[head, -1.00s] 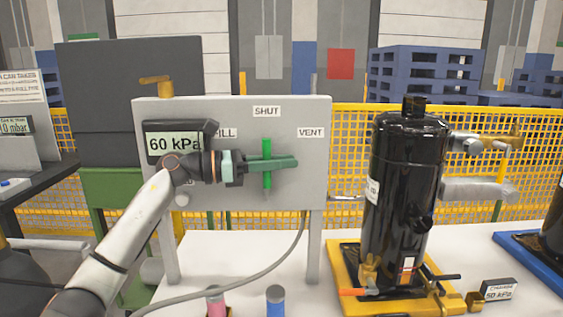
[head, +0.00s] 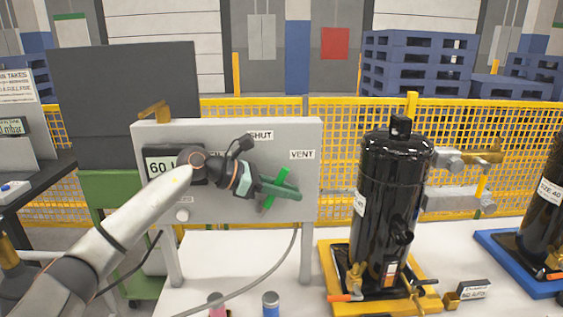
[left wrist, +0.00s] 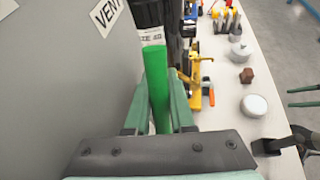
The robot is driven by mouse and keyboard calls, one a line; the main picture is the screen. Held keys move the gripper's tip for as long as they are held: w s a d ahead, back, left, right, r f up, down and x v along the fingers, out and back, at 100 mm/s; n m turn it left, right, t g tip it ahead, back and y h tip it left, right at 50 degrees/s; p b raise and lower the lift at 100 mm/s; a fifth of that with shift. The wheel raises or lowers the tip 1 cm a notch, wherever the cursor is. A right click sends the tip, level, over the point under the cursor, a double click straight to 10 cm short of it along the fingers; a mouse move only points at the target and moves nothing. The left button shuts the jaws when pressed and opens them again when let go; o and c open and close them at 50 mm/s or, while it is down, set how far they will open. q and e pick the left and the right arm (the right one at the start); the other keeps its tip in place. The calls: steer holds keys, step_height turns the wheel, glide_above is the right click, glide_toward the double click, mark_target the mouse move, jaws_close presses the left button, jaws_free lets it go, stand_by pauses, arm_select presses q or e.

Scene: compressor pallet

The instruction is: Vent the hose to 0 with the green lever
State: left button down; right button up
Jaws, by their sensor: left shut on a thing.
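The bright green lever (head: 273,190) is on the front of the grey panel (head: 225,134). Its upper end leans right of upright, off the SHUT label (head: 260,135) toward the VENT label (head: 302,155). My left gripper (head: 280,188) is shut on the lever, its dark green fingers one on each side. The left wrist view shows the lever (left wrist: 158,88) between these fingers. The gauge display (head: 160,164) shows 60; my wrist covers the rest. The FILL label is hidden. Two parallel dark green fingers, apart and empty, at the left wrist view's right edge look like my right gripper (left wrist: 304,97).
A black compressor (head: 388,188) stands on a yellow base (head: 328,262) right of the panel. A grey hose (head: 270,282) runs below the panel across the white table (head: 240,252). Pink and blue cylinders (head: 271,304) stand at the front. Yellow mesh fence (head: 340,120) is behind.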

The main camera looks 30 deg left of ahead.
arm_select(q)
steer(key=shift+w+d+f+m+g+y+p, duration=0.2)
steer(key=shift+f+g+y+p, duration=0.4)
steer(key=shift+p, duration=0.5)
steer(key=shift+w+d+f+g+y+p, duration=0.15)
steer(key=shift+d+f+g+y+p, duration=0.2)
steer(key=shift+y+p, duration=0.6)
steer(key=shift+w+d+f+m+g+y+p, duration=0.15)
steer(key=shift+f+g+y+p, duration=0.35)
steer(key=shift+p, duration=0.75)
arm_select(e)
step_height(320, 180, up, 7)
steer(key=d, duration=0.1)
steer(key=shift+s+d, duration=0.2)
steer(key=shift+s, duration=0.2)
arm_select(q)
steer(key=shift+f, duration=0.1)
steer(key=c, duration=1)
jaws_free()
steer(key=shift+c, duration=0.2)
steer(key=b+v, duration=0.2)
steer(key=v, duration=1)
steer(key=shift+s+a, duration=0.1)
steer(key=shift+s, duration=0.05)
arm_select(e)
steer(key=shift+f, duration=0.85)
